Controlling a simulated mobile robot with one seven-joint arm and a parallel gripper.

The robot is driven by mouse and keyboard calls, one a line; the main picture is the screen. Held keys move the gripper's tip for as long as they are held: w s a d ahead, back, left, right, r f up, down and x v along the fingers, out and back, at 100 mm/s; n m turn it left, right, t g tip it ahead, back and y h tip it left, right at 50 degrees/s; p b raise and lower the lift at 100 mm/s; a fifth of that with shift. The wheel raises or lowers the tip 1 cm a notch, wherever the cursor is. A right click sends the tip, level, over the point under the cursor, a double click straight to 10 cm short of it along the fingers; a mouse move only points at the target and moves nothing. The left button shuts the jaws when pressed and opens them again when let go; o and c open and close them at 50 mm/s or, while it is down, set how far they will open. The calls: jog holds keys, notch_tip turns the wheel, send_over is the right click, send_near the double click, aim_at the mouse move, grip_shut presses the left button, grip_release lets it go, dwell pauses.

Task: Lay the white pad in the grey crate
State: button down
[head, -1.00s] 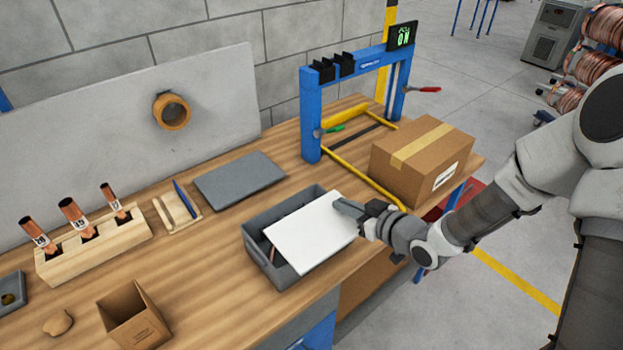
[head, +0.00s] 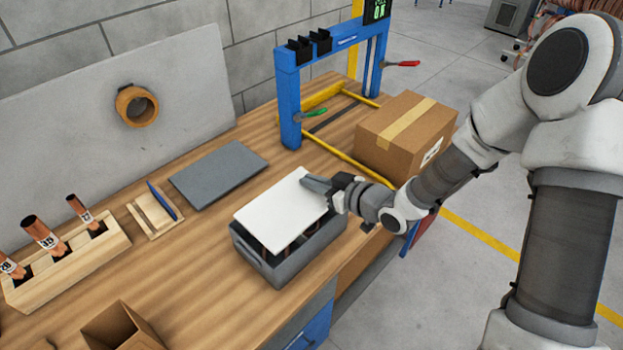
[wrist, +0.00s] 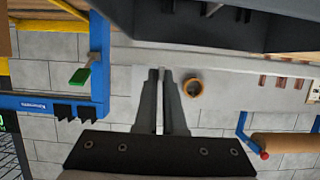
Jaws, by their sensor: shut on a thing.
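The white pad (head: 282,212) is a thin flat sheet. In the head view it is over the grey crate (head: 310,254), covering much of its opening and reaching past the crate's back rim. The crate's front interior shows below the pad, with dark brownish contents partly hidden. My gripper (head: 313,184) is shut on the pad's right edge. Whether the pad touches the rim cannot be told. In the wrist view my gripper's fingers (wrist: 161,100) are close together, and the pad is hard to make out there.
A cardboard box (head: 405,135) and a blue frame (head: 288,105) with a green-handled clamp stand behind the crate. A grey plate (head: 218,176) lies to its left. A wooden block with copper tubes (head: 65,262) and an open carton (head: 120,328) are further left.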

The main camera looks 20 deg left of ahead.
jog(key=shift+f+b, duration=1.55)
jog(key=shift+f, duration=0.8)
jog(key=shift+f+b, duration=0.75)
jog(key=shift+b, duration=0.35)
jog(key=c, duration=0.9)
grip_release()
jog(key=p+v, duration=0.6)
jog(key=v, duration=1.1)
jog(key=shift+s+d+r+p, duration=0.1)
jog(key=shift+d+p, duration=0.05)
jog(key=shift+p, duration=0.2)
